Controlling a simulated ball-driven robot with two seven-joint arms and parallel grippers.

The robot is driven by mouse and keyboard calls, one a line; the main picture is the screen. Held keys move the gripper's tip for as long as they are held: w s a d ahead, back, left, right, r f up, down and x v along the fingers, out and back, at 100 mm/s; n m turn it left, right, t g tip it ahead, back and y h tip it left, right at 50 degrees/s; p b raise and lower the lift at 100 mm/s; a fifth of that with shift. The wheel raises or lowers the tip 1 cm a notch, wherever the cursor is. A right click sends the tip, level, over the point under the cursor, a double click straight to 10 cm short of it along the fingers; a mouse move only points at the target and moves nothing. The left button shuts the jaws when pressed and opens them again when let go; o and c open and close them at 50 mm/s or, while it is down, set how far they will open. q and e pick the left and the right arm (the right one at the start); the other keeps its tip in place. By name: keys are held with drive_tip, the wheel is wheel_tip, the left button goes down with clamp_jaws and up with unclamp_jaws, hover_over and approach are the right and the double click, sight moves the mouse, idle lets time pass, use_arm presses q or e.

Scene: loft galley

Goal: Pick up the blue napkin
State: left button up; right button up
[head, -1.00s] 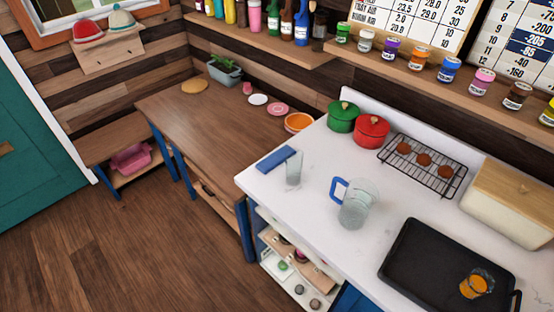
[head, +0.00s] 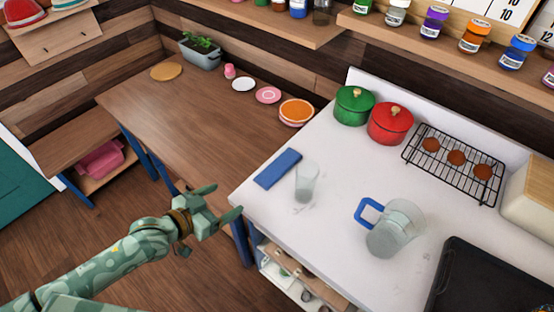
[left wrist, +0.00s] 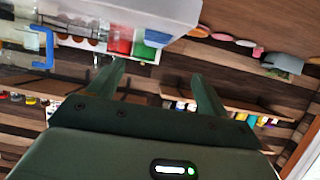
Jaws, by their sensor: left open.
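The blue napkin (head: 278,168) lies flat, folded into a narrow rectangle, on the white counter near its left edge. A clear glass (head: 306,182) stands just to its right. My left gripper (head: 224,202) is open and empty, left of the counter's front corner and short of the napkin. The left wrist view also shows the open fingers (left wrist: 158,88) with nothing between them. My right gripper is not in view.
A clear pitcher (head: 396,230) with a blue handle stands right of the glass. Green (head: 354,105) and red (head: 390,124) pots, a wire rack (head: 453,166) and a black tray (head: 490,285) are on the counter. The wooden table (head: 190,115) is mostly clear.

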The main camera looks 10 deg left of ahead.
sight(262, 179)
use_arm(q)
drive_tip(key=x, duration=0.2)
drive_tip(key=d+b+x, duration=0.1)
drive_tip(key=x, duration=0.2)
drive_tip(key=shift+s+r, duration=0.15)
drive_tip(key=shift+r, duration=0.05)
drive_tip(key=x, duration=0.3)
drive_tip(key=shift+w+f+b, duration=0.3)
drive_tip(key=shift+w, duration=0.05)
drive_tip(key=shift+w+d+f, duration=0.15)
drive_tip(key=shift+w, duration=0.15)
drive_tip(key=shift+w+d, duration=0.1)
drive_tip(key=shift+w, duration=0.05)
drive_tip(key=b+x, duration=0.1)
drive_tip(key=x, duration=0.4)
drive_tip(key=shift+d, duration=0.1)
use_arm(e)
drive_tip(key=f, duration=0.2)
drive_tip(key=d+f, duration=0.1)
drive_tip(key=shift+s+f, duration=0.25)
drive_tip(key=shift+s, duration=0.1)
use_arm(q)
drive_tip(key=c, duration=1.1)
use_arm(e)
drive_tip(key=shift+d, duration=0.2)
